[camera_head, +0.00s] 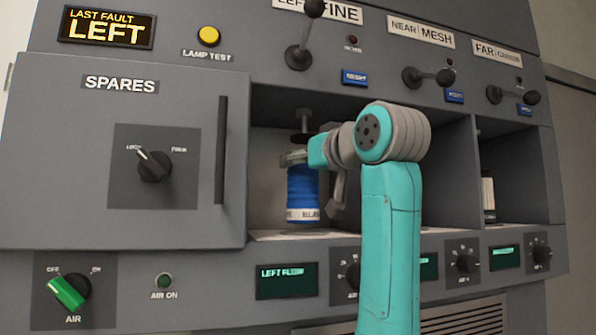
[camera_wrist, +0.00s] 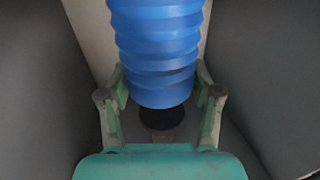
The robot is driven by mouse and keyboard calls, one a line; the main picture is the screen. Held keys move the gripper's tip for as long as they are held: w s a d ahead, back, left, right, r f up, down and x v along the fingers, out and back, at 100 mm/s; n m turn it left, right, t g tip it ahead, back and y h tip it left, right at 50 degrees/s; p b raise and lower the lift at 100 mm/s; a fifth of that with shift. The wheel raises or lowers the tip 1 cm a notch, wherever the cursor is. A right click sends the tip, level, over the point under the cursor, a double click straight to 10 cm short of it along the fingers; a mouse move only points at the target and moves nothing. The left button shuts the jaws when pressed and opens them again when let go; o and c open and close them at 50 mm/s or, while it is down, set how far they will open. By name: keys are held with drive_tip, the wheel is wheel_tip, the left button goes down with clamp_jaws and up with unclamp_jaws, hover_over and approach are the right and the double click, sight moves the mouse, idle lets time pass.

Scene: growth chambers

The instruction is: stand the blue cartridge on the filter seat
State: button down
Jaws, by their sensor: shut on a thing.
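The blue ribbed cartridge (camera_head: 303,187) is upright in the left bay, with a white lettered band at its lower end. It also fills the top middle of the wrist view (camera_wrist: 157,45). My gripper (camera_head: 300,160) is shut on the cartridge near its upper end; its two fingers flank it in the wrist view (camera_wrist: 160,98). A black plunger (camera_head: 302,127) hangs above the cartridge. The seat is hidden under the cartridge, and I cannot tell whether the cartridge's lower end touches the bay floor (camera_head: 262,235).
Grey bay walls stand close on both sides. The SPARES door (camera_head: 105,215) at left is closed. A FINE lever (camera_head: 299,56) is above the left bay. My arm hides most of the middle bay. A white-and-black cartridge (camera_head: 488,198) stands in the right bay. The fault display (camera_head: 107,28) reads LEFT.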

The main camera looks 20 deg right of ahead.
drive_tip(key=shift+f, duration=0.65)
drive_tip(key=shift+f, duration=0.1)
drive_tip(key=shift+c, duration=1.1)
unclamp_jaws()
drive_tip(key=s+d, duration=0.2)
drive_tip(key=s, duration=1)
drive_tip(key=shift+d, duration=0.15)
